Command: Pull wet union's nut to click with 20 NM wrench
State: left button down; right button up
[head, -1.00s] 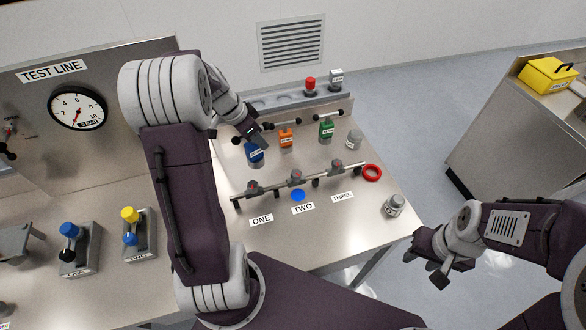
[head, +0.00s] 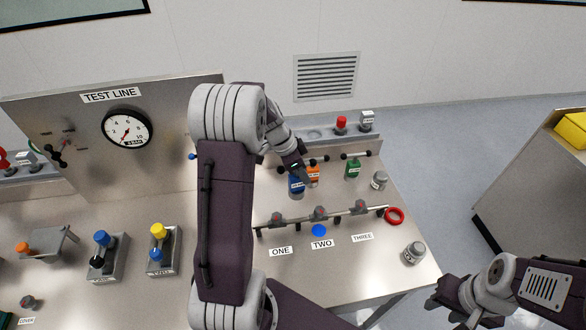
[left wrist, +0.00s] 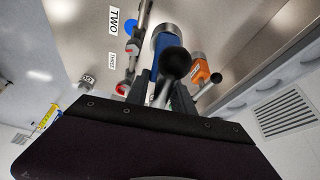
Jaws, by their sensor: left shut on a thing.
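My left gripper (head: 296,168) is shut on the blue wrench (head: 296,185), which hangs below its fingers at the back of the bench. In the left wrist view the blue wrench (left wrist: 157,62) is between the fingers, with a black ball end in front. The orange wrench (head: 314,172) is close beside it, and the green wrench (head: 353,168) is further right. Their number labels are too small to read. A pipe with unions ONE (head: 278,219), TWO (head: 319,213) and THREE (head: 360,206) runs in front. A blue spot (head: 319,231) lies by TWO. My right gripper (head: 450,298) is off the bench's right side; its fingers are unclear.
A red ring (head: 394,216) and a grey canister (head: 414,253) are at the bench's right end. The gauge panel (head: 127,128) stands at the left. Valve blocks (head: 108,262) sit on the left front. A cabinet (head: 530,200) stands at the right, across open floor.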

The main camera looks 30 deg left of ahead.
pick_arm(q)
jog(key=d+r+m+p, duration=0.2)
jog(key=d+r+p, duration=0.2)
jog(key=d, duration=0.5)
jog(key=shift+s+g+h+p, duration=0.2)
jog(key=shift+g+h+p, duration=0.1)
jog(key=shift+p, duration=0.3)
pick_arm(e)
notch_tip(320, 180, up, 7)
pick_arm(q)
jog(key=shift+a, duration=0.1)
pick_arm(e)
jog(key=shift+f, duration=0.1)
jog(key=shift+f, duration=0.1)
pick_arm(q)
notch_tip(320, 180, down, 8)
jog(key=b, duration=1)
pick_arm(e)
notch_tip(320, 180, down, 10)
jog(key=shift+f, duration=0.15)
pick_arm(q)
jog(key=shift+s+m+g+b, duration=0.1)
jog(key=shift+m+g+b, duration=0.3)
jog(key=shift+m+b, duration=0.7)
pick_arm(e)
jog(key=shift+f, duration=0.8)
